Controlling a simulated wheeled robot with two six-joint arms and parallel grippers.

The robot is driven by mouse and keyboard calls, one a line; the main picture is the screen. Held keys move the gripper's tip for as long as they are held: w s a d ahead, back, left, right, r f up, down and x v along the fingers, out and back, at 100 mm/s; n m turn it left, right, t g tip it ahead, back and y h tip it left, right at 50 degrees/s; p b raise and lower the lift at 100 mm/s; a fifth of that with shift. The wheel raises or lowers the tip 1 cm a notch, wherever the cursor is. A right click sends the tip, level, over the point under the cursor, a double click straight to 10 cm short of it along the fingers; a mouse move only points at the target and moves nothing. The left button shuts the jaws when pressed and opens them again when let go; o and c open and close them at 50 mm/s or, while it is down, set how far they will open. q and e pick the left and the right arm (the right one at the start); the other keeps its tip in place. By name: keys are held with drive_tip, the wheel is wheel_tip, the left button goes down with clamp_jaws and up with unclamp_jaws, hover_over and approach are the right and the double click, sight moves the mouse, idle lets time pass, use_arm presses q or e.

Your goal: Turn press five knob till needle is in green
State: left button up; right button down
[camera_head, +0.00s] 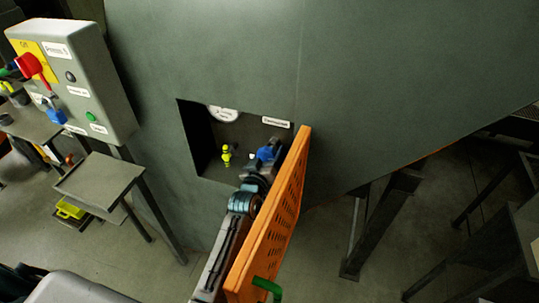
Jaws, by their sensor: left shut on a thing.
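The press's large grey-green body (400,90) has a square recess in it. Inside the recess, a white dial gauge (224,114) shows only its lower part under the top edge. I cannot make out its needle or a green zone. A blue knob (266,153) sits at the recess's right side. My left gripper (258,166) reaches into the recess and is shut on the blue knob, partly covering it. A small yellow-green fitting (227,155) stands left of the knob, apart from the gripper. My right gripper is out of view.
An orange perforated door (272,225) with a green handle (267,288) stands open close along my arm's right side. A grey control box (78,78) with a red switch hangs at the upper left, above a small metal table (98,182).

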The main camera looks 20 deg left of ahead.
use_arm(q)
drive_tip(key=shift+m, duration=0.3)
drive_tip(key=m+b, duration=0.2)
drive_tip(key=shift+f+m, duration=0.1)
drive_tip(key=shift+m, duration=0.2)
drive_tip(key=m+b, duration=0.1)
drive_tip(key=m, duration=0.2)
drive_tip(key=shift+a+m+b, duration=0.1)
drive_tip(key=shift+m+b, duration=0.2)
drive_tip(key=shift+m, duration=0.9)
drive_tip(key=o, duration=1)
